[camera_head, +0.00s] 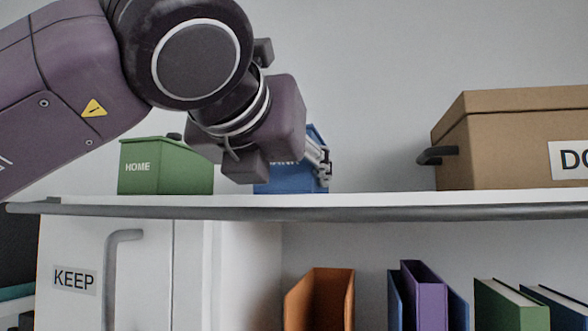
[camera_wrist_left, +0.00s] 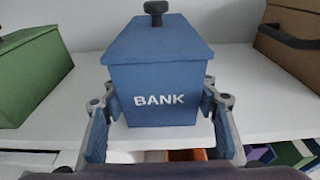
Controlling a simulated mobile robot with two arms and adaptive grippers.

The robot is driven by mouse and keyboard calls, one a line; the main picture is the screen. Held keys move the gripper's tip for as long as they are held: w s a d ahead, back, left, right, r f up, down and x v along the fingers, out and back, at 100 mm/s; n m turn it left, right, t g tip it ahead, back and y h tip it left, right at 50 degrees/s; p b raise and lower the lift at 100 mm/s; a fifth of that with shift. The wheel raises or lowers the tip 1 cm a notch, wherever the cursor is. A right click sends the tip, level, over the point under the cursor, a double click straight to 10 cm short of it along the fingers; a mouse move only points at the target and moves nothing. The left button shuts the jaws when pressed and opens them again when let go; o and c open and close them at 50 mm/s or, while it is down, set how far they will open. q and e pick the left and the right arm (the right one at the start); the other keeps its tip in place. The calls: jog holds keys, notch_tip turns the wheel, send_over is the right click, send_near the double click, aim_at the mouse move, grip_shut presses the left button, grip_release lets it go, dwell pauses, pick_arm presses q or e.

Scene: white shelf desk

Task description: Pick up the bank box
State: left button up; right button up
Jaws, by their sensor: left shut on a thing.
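The blue bank box (camera_wrist_left: 160,70) has a sloped lid with a dark knob and the word BANK on its front. It stands upright on top of the white shelf, and in the head view (camera_head: 292,183) it is mostly hidden behind my left wrist. My left gripper (camera_wrist_left: 158,104) is shut on the bank box, with one finger on each side of it near the lower front. In the head view one finger of my left gripper (camera_head: 321,165) shows at the box's right side. I cannot tell whether the box is off the shelf. My right gripper is not in view.
A green HOME box (camera_head: 165,167) stands just left of the bank box. A large brown box (camera_head: 500,135) stands to the right, with free shelf top between. A dark rail (camera_head: 400,212) runs along the shelf's front edge. Binders (camera_head: 425,290) and a KEEP door (camera_head: 75,305) are below.

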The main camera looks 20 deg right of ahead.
pick_arm(q)
jog(key=shift+r, duration=0.2)
jog(key=shift+r+p, duration=0.8)
jog(key=shift+r, duration=0.55)
jog(key=shift+s+a+f+b, duration=0.1)
jog(key=shift+s+a+b, duration=0.1)
jog(key=shift+b, duration=0.1)
jog(key=f+b+v, duration=0.2)
jog(key=b+v, duration=0.2)
jog(key=v, duration=0.5)
jog(key=f+b+v, duration=0.1)
jog(key=b+v, duration=0.3)
jog(key=v, duration=0.6)
jog(key=shift+s+a+f, duration=0.25)
jog(key=shift+s+f, duration=0.05)
jog(key=shift+s, duration=0.1)
jog(key=shift+w, duration=0.1)
